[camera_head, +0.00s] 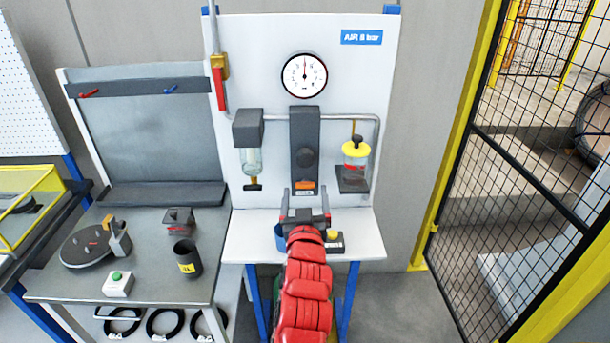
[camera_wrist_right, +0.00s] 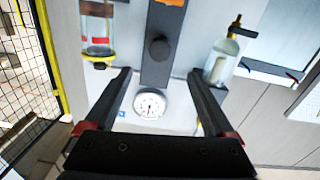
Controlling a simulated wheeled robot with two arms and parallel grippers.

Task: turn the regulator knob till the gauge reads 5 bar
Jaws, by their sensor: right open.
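The regulator is a dark upright block (camera_head: 304,124) on the white panel, with a round dark knob (camera_head: 305,157) on its front. The knob also shows in the wrist view (camera_wrist_right: 159,47), which is upside down. The round white gauge (camera_head: 304,75) is above it; its needle points nearly straight up, and its numbers are too small to read. It also shows in the wrist view (camera_wrist_right: 150,103). My right gripper (camera_head: 305,203) is open and empty, below and in front of the knob, apart from it. Its fingers (camera_wrist_right: 158,75) point toward the panel. My left gripper is not in view.
A filter (camera_head: 249,140) hangs left of the regulator and a yellow-topped lubricator (camera_head: 355,160) right. A red valve handle (camera_head: 219,88) is at upper left. A blue cup (camera_head: 280,238) and yellow-button box (camera_head: 334,240) stand below. A mesh fence (camera_head: 520,150) is at right.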

